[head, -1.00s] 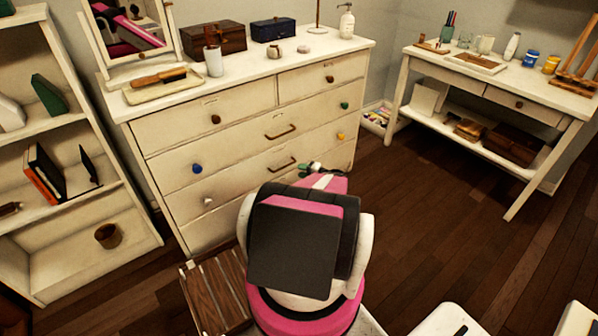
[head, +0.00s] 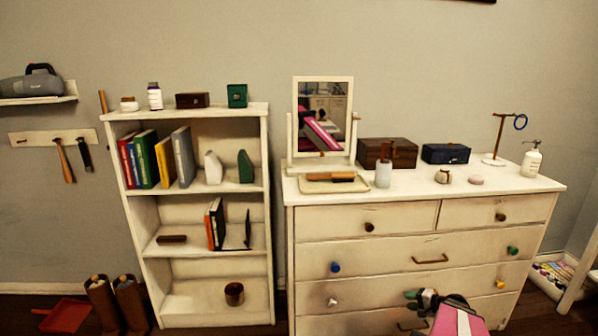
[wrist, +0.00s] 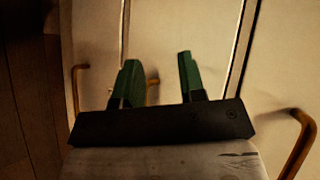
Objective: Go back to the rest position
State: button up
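My gripper (head: 418,298) shows low in the head view, in front of the lower drawers of the white dresser (head: 370,285). In the wrist view my gripper (wrist: 158,60) has its two green fingers apart, with nothing between them. Pale dresser fronts and brass-coloured handles stand beyond the fingers. Whether the fingers touch the dresser cannot be told, but no handle is held.
A white bookcase (head: 197,108) with books stands left of the dresser. A mirror (head: 323,83), boxes and a pump bottle (head: 531,160) stand on the dresser. Boots (head: 130,303) and a red dustpan (head: 66,316) are on the floor at left.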

jog(key=s+a+r+n+g+h, duration=0.2)
jog(key=a+r+n+g+h, duration=0.1)
jog(key=a, duration=0.6)
jog(key=s+a+r+n+g+h, duration=0.3)
jog(key=a+r, duration=0.3)
jog(key=a, duration=0.3)
jog(key=s+a+r+n+g+h, duration=0.2)
jog(key=a+r, duration=0.3)
jog(key=a, duration=0.3)
jog(key=shift+s+a+r+n+g+h, duration=0.25)
jog(key=shift+s+a+n+g+h, duration=0.15)
jog(key=shift+s+n+h, duration=0.3)
dwell(0.4)
jog(key=shift+o, duration=0.5)
jog(key=shift+w, duration=0.1)
